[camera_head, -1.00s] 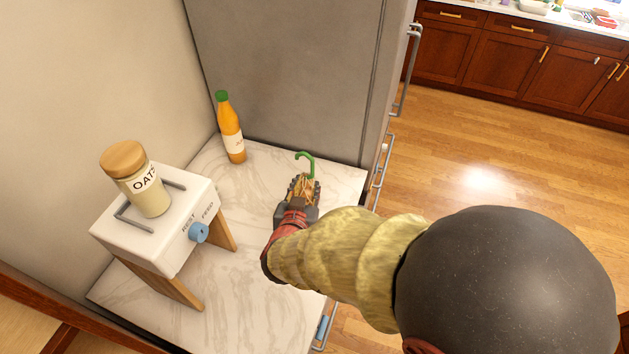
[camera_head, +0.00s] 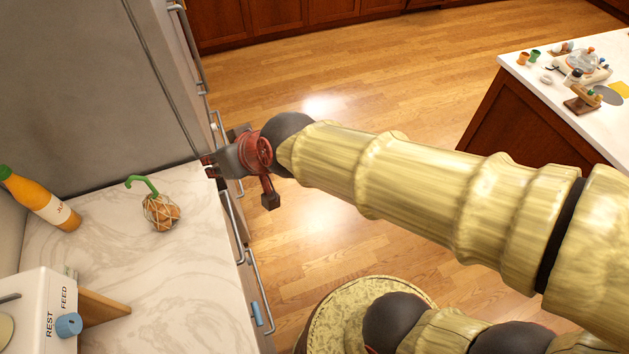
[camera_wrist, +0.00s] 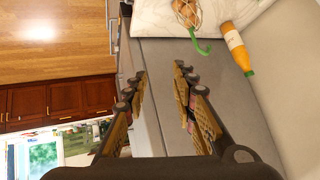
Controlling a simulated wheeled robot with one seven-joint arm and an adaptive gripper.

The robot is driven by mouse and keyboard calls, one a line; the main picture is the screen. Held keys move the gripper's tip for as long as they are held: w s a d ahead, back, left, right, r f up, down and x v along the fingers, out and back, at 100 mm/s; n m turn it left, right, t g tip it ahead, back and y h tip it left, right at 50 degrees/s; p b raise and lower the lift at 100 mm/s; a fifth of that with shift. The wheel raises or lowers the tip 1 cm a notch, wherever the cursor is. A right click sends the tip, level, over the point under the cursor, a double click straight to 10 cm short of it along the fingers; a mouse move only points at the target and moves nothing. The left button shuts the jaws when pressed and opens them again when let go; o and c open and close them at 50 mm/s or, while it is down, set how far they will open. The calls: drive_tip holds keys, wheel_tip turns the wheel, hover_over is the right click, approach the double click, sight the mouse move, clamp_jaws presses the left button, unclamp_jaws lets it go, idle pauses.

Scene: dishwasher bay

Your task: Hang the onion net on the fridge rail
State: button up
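The onion net (camera_head: 161,212), a tan mesh with onions and a green hook (camera_head: 140,182), lies on the marble counter by the fridge (camera_head: 80,90). It also shows at the top of the wrist view (camera_wrist: 187,14). My gripper (camera_head: 208,166) is to its right, apart from it, at the fridge's front corner near the counter edge. In the wrist view my gripper's fingers (camera_wrist: 161,73) are spread with nothing between them. Metal bars show on the fridge front, including a long upright one (camera_head: 188,48); I cannot tell which is the rail, and my gripper hides part of that area.
An orange bottle with a green cap (camera_head: 45,203) stands left of the net. A white REST/FEED appliance (camera_head: 35,305) is at the lower left. Bar handles (camera_head: 260,290) stick out below the counter edge. An island with small items (camera_head: 530,75) is at right; open floor lies between.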

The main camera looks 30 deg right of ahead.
drive_tip(key=s+d+m+g+h, duration=0.2)
drive_tip(key=s+d+h, duration=0.2)
drive_tip(key=s+d, duration=1)
drive_tip(key=d, duration=0.2)
drive_tip(key=shift+s+d+g, duration=0.2)
drive_tip(key=shift+d+g, duration=0.2)
drive_tip(key=shift+f, duration=0.15)
